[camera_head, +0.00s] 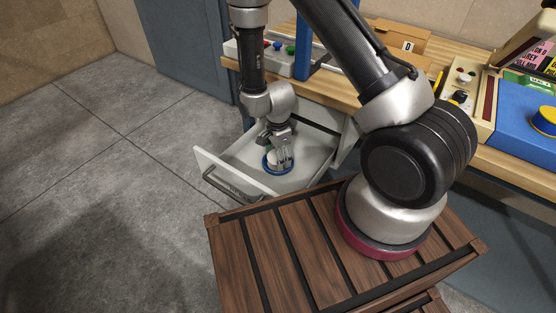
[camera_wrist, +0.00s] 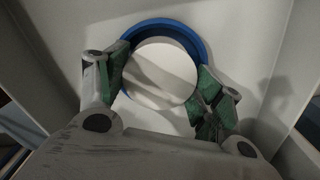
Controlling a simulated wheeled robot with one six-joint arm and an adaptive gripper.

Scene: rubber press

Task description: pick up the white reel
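The white reel (camera_wrist: 160,75) is a round, pale disc in the open drawer. In the wrist view it lies between my gripper's two green-padded fingers (camera_wrist: 160,85), one on each side, close to its rim. Whether both pads press on it cannot be told. A blue ring (camera_wrist: 180,27) shows behind the reel's upper edge; its lower part is hidden. In the head view my gripper (camera_head: 281,152) points down into the drawer over the reel (camera_head: 279,162), and the blue ring (camera_head: 266,167) shows around the reel's lower edge.
The light drawer (camera_head: 232,154) has walls close around my gripper and a dark handle (camera_head: 222,183) at its front. The wooden worktop (camera_head: 335,95) is above and behind it. A blue upright (camera_head: 303,48), a cardboard box (camera_head: 398,38) and a blue machine (camera_head: 520,115) stand there. Floor is clear at left.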

